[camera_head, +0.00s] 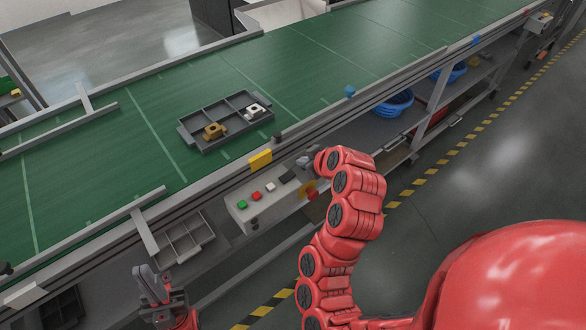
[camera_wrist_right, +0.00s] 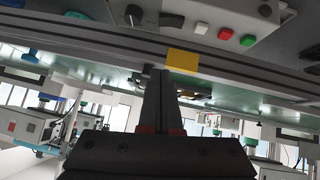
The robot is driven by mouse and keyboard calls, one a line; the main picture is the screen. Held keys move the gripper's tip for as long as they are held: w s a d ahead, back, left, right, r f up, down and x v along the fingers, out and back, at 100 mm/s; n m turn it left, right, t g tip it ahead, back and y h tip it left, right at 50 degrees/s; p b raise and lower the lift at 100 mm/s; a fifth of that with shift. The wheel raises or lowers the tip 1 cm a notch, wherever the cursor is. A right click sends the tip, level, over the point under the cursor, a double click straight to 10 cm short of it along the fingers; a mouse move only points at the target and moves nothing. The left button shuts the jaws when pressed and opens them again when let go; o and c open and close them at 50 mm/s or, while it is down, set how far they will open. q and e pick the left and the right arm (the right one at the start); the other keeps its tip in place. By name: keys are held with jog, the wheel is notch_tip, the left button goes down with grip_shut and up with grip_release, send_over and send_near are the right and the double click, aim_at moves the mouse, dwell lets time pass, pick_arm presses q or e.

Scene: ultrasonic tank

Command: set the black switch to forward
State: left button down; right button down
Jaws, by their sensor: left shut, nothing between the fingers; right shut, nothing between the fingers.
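The black switch (camera_wrist_right: 133,14) shows as a dark knob at the top of the right wrist view, on the grey control panel (camera_head: 246,217). A dark plate (camera_head: 287,177) sits beside it, and the knob is not clear in the head view. My right gripper (camera_head: 303,162) is shut and empty, close above the panel's right end. In the right wrist view its closed fingers (camera_wrist_right: 158,72) point up toward the panel edge, apart from the knob. Contact cannot be told from the head view. My left gripper (camera_head: 148,283) is shut and empty, low at the left, away from the panel.
The panel also carries a green button (camera_head: 242,205), a red button (camera_head: 256,196) and a white button (camera_head: 270,187). A yellow block (camera_head: 260,160) sits on the conveyor rail above it. A divided tray (camera_head: 205,147) with parts lies on the green belt (camera_head: 100,160).

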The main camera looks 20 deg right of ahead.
jog(key=shift+s+f, duration=0.35)
jog(key=shift+f, duration=0.05)
jog(key=p, duration=0.4)
send_near(288, 171)
jog(key=w, duration=0.1)
jog(key=w+a, duration=0.1)
jog(key=w, duration=0.1)
jog(key=shift+w+a+r, duration=0.2)
jog(key=shift+w+r, duration=0.1)
jog(key=f, duration=0.1)
jog(key=f+p, duration=0.1)
jog(key=f, duration=0.1)
jog(key=shift+w+d+p, duration=0.15)
jog(key=shift+w+p, duration=0.1)
jog(key=shift+p, duration=0.05)
jog(key=shift+f, duration=0.7)
